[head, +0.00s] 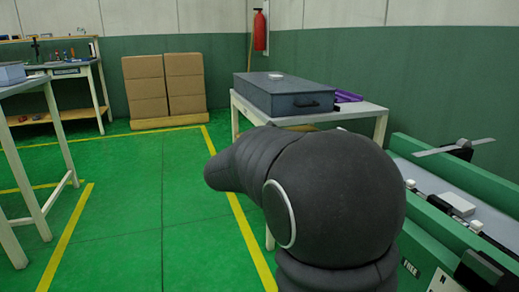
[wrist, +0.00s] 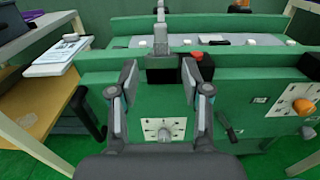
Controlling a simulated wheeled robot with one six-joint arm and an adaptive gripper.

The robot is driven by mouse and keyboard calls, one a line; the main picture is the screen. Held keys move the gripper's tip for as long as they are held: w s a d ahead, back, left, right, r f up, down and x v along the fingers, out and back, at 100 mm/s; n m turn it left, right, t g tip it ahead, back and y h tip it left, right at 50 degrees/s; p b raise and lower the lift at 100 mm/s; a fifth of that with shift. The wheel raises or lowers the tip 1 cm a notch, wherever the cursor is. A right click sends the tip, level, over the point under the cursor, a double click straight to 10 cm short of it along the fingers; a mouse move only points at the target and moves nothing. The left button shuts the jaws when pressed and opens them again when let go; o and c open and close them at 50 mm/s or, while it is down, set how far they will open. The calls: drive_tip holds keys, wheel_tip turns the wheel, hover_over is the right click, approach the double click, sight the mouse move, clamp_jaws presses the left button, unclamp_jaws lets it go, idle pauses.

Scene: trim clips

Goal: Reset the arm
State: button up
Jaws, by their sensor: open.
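My gripper (wrist: 161,92) shows in the wrist view with its two fingers spread apart and nothing between them. Beyond and below the fingertips is the green side of a machine (wrist: 260,75), with a white dial plate and knob (wrist: 164,130) seen between the fingers and a red button (wrist: 192,73) by the right fingertip. In the head view my dark arm fills the middle and lower right, and my gripper is hidden behind it or out of frame.
The green conveyor machine (head: 455,232) stands at the right, with white blocks (head: 457,203) on its belt. A white table (head: 360,110) holds a grey case (head: 283,93) and a purple tray (head: 347,97). Cardboard boxes (head: 164,85) stand at the back. Green floor (head: 150,215) at the left is open.

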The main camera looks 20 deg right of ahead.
drive_tip(key=s+a+f+m+t+y, duration=0.1)
drive_tip(key=s+a+f+m+y, duration=0.35)
drive_tip(key=f, duration=0.35)
drive_tip(key=s+a+f+m+y, duration=0.35)
drive_tip(key=f+m+y, duration=0.2)
drive_tip(key=f, duration=0.25)
drive_tip(key=s+a+r+m+t+y+p, duration=0.1)
drive_tip(key=s+a+r+m+t+y, duration=0.1)
drive_tip(key=a, duration=0.5)
drive_tip(key=s+a+r+m+t+y+p, duration=0.1)
drive_tip(key=s+a+r+m+t+y, duration=0.1)
drive_tip(key=s+a+m+t+y, duration=0.2)
drive_tip(key=shift+s+a+r+m+y+p, duration=0.35)
drive_tip(key=shift+s+a+y, duration=0.65)
drive_tip(key=shift+s+a, duration=1.15)
